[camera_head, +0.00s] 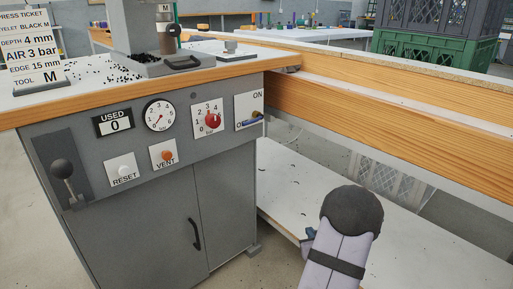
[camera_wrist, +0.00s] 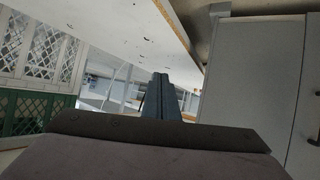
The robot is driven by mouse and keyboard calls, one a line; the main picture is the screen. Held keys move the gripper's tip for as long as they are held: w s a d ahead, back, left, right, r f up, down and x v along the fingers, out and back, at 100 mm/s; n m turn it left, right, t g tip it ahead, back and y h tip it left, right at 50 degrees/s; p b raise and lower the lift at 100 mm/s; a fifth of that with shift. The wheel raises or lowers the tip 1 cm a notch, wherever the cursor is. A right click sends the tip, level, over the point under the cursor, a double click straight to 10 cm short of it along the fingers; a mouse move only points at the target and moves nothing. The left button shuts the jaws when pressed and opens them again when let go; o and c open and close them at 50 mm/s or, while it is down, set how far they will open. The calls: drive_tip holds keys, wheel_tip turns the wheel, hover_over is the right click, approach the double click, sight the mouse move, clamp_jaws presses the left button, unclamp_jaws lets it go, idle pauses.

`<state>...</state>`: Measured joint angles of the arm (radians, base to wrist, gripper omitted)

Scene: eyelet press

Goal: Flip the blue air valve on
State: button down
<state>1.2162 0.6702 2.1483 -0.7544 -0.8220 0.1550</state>
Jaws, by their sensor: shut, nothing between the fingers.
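The blue air valve (camera_head: 252,119) is on a white plate at the right end of the press cabinet's front panel. Its blue handle lies nearly level, beside the O mark and below the word ON. My gripper (camera_head: 308,236) is low and to the right of the cabinet, well apart from the valve; my own arm partly hides it. In the wrist view its blue-grey fingers (camera_wrist: 160,98) are together with nothing between them. The valve is not visible in the wrist view.
The panel also holds a red regulator knob (camera_head: 212,120), a round gauge (camera_head: 158,115), RESET (camera_head: 123,170) and VENT (camera_head: 165,156) buttons and a black-knobbed lever (camera_head: 63,170). A wooden bench edge (camera_head: 400,125) runs right of the valve, above a white lower shelf (camera_head: 290,190).

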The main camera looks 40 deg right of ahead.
drive_tip(key=w+a+r+n+t+y, duration=0.1)
drive_tip(key=w+a+r+t, duration=0.2)
drive_tip(key=r, duration=0.4)
drive_tip(key=w+r+n+t+y, duration=0.1)
drive_tip(key=w+r+n+t, duration=0.1)
drive_tip(key=w+r+t, duration=0.3)
drive_tip(key=s+a+r+n+t+y, duration=0.1)
drive_tip(key=s+a+r+t+y, duration=0.1)
drive_tip(key=r, duration=0.5)
drive_tip(key=s+a+r+n+t+y, duration=0.1)
drive_tip(key=s+a+r+t+y, duration=0.1)
drive_tip(key=a+r, duration=0.4)
drive_tip(key=r+t+y, duration=0.1)
drive_tip(key=t, duration=0.1)
drive_tip(key=shift+s+r+n+t, duration=0.3)
drive_tip(key=shift+s+r+n, duration=0.05)
drive_tip(key=shift+n, duration=0.05)
drive_tip(key=shift+w, duration=0.1)
drive_tip(key=b, duration=0.4)
approach(250, 123)
drive_tip(key=x, duration=0.6)
drive_tip(key=shift+w, duration=0.15)
drive_tip(key=shift+a+r, duration=0.1)
drive_tip(key=shift+r+m+h+p, duration=0.1)
drive_tip(key=shift+m+h+p, duration=0.2)
drive_tip(key=shift+m+p, duration=0.25)
